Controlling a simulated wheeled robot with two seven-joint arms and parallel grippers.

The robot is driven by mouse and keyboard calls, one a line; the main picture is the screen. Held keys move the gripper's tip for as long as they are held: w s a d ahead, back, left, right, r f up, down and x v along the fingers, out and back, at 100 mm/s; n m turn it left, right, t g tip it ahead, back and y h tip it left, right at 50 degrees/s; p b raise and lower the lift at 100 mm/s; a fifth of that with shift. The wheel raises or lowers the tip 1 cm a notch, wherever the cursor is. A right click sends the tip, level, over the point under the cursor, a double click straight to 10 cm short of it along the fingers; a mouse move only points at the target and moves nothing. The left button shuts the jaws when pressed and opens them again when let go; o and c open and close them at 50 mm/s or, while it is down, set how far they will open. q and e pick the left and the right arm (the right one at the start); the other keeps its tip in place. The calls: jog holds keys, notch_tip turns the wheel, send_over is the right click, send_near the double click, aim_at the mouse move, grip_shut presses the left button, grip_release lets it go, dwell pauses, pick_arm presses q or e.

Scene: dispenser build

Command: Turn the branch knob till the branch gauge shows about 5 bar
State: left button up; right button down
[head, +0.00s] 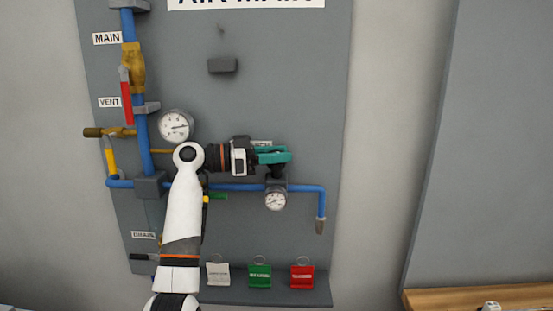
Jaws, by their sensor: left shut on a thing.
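The grey panel (300,90) carries blue pipes. The branch gauge (276,198) is a small white dial below the regulator on the right blue branch pipe (235,187). Its needle is too small to read for certain. My left gripper (274,155), with teal fingers, is shut at the branch knob (277,171), a dark part just above the gauge. The fingers and wrist hide most of the knob. My left arm comes up from below across the panel. My right gripper does not show.
A larger gauge (176,125) sits left of my wrist. White (218,275), green (260,275) and red (302,276) tags hang at the bottom. A wooden surface (480,297) is lower right.

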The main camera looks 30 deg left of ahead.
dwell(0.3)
pick_arm(q)
jog(key=o, duration=0.7)
jog(key=shift+a, duration=0.1)
jog(key=shift+s+a+f+b, duration=0.1)
jog(key=shift+s+a+b, duration=0.15)
jog(key=shift+s+b, duration=0.05)
jog(key=b+v, duration=0.4)
jog(key=v, duration=0.7)
jog(key=shift+o, duration=0.5)
